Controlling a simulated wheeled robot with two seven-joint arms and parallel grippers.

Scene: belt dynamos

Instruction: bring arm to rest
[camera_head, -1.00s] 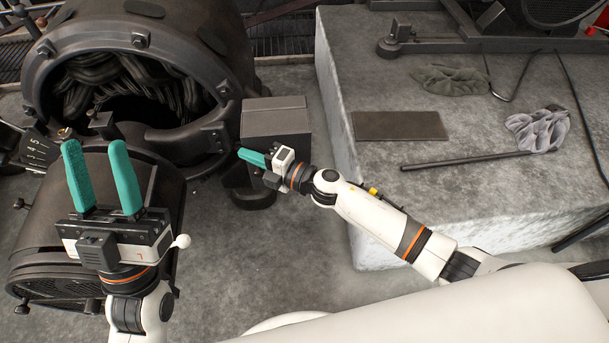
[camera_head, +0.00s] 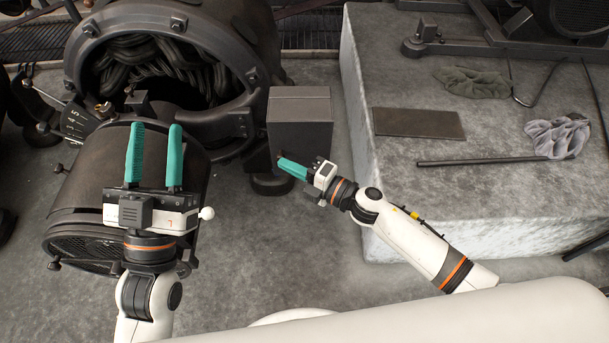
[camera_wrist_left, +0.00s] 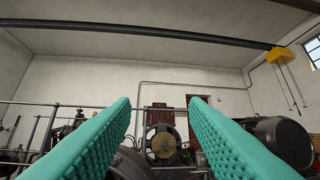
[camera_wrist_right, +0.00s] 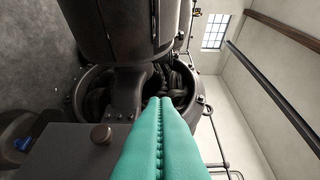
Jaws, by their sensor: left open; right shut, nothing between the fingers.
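My left gripper (camera_head: 154,157) is open and empty. In the head view it stands in front of the dark dynamo drum (camera_head: 87,183), its teal fingers pointing away from me. The left wrist view shows both fingers apart (camera_wrist_left: 160,110), with wall and machinery beyond. My right gripper (camera_head: 282,163) is shut and empty, at the near side of the dark box (camera_head: 300,118). In the right wrist view its teal fingers (camera_wrist_right: 160,105) are pressed together. They point toward the dynamo's open round housing (camera_wrist_right: 95,90). I cannot tell whether the right fingers touch the box.
A concrete block (camera_head: 460,205) fills the right side. On it lie a dark flat plate (camera_head: 418,123), a black rod (camera_head: 470,161), a grey cloth (camera_head: 558,136) and a dark green cloth (camera_head: 472,82). The floor (camera_head: 265,225) between my arms is clear.

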